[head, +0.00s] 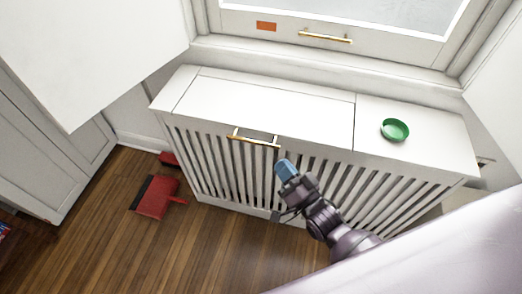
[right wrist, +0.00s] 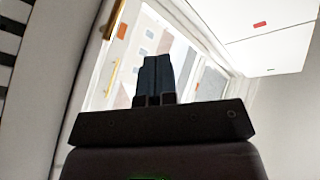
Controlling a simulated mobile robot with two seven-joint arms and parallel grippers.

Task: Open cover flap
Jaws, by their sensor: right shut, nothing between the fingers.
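The cover flap (head: 265,106) is a white panel in the top of a white slatted cabinet (head: 415,150) under the window. It looks closed and lies flush with the top. A brass handle (head: 254,139) sits at its front edge. My right gripper (head: 285,169) is just in front of the slats, slightly right of and below the handle, apart from it. In the right wrist view its two dark fingers (right wrist: 157,78) are together with nothing between them. A brass bar at the left of that view cannot be told for certain. My left gripper is not in view.
A green bowl (head: 395,130) stands on the right of the cabinet top, beside the flap. A red dustpan (head: 157,196) lies on the wooden floor at left. The window (head: 340,15) behind has a brass handle (head: 325,37). White panels flank both sides.

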